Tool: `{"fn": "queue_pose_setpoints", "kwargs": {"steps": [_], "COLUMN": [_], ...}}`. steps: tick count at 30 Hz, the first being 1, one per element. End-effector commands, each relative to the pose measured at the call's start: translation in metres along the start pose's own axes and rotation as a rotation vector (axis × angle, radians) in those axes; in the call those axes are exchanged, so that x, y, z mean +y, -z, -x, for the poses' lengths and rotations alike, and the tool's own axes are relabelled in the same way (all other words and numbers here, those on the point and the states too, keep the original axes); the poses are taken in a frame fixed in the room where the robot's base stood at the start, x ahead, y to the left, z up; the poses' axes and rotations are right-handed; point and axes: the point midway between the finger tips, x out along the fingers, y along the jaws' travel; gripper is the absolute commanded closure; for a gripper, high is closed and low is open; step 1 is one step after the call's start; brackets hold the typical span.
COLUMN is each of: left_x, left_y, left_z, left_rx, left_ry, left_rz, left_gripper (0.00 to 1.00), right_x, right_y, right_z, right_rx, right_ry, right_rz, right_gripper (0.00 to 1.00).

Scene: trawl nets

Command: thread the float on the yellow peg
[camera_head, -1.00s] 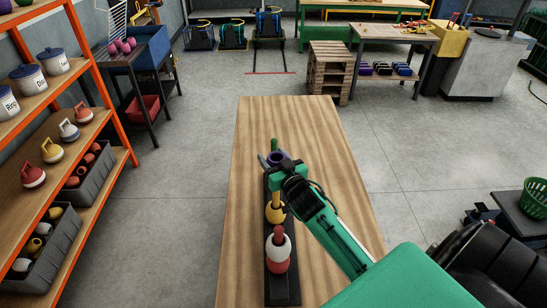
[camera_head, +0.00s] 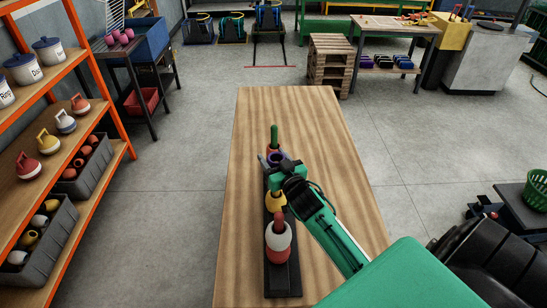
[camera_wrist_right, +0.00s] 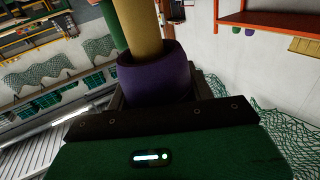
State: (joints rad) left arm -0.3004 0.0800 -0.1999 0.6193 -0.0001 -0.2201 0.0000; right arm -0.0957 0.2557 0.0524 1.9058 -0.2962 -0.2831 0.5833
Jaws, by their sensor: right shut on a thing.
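The float is a short purple ring (camera_head: 277,158). My right gripper (camera_head: 274,168) is shut on it, above the far part of a dark peg board (camera_head: 282,280). In the right wrist view the float (camera_wrist_right: 155,82) sits between my jaws, and the yellow peg (camera_wrist_right: 143,35) runs into its opening. How far the peg goes in is hidden. In the head view my gripper covers most of this peg; a yellow float (camera_head: 275,201) is low on it. My left gripper is not in view.
A green peg (camera_head: 274,134) stands just behind the held float. A red peg (camera_head: 279,216) with white and red floats (camera_head: 278,242) stands at the near end. The wooden table (camera_head: 325,200) is bare on both sides. An orange shelf (camera_head: 100,180) stands at left.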

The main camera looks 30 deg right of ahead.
Motion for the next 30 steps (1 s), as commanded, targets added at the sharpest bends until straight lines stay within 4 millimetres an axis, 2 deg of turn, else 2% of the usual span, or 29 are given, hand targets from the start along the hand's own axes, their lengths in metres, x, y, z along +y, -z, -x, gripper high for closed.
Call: {"fn": "queue_pose_setpoints", "kwargs": {"steps": [5,6,9,10,18,22,26,30], "left_x": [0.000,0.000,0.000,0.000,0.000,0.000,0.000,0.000], "left_y": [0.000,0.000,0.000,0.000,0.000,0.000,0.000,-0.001], "left_z": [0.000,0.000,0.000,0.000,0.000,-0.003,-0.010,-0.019], "left_rx": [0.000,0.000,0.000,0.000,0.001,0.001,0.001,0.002], "left_ry": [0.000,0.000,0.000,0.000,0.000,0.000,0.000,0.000], "left_rz": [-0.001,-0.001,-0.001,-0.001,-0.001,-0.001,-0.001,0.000], "left_gripper": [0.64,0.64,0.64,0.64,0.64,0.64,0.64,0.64], "right_x": [0.000,0.000,0.000,0.000,0.000,0.000,0.000,0.000], "right_y": [0.000,0.000,0.000,0.000,0.000,-0.002,-0.004,-0.005], "right_z": [0.000,0.000,0.000,0.000,0.000,0.007,0.024,0.051], "right_rx": [0.000,0.000,0.000,0.000,0.000,-0.002,-0.001,-0.002], "right_ry": [0.000,0.000,0.000,0.000,0.000,0.000,0.001,0.001], "right_rz": [0.000,0.000,0.000,0.000,0.000,0.000,-0.001,-0.001], "right_gripper": [0.73,0.45,0.26,0.22,0.22,0.22,0.22,0.22]}}
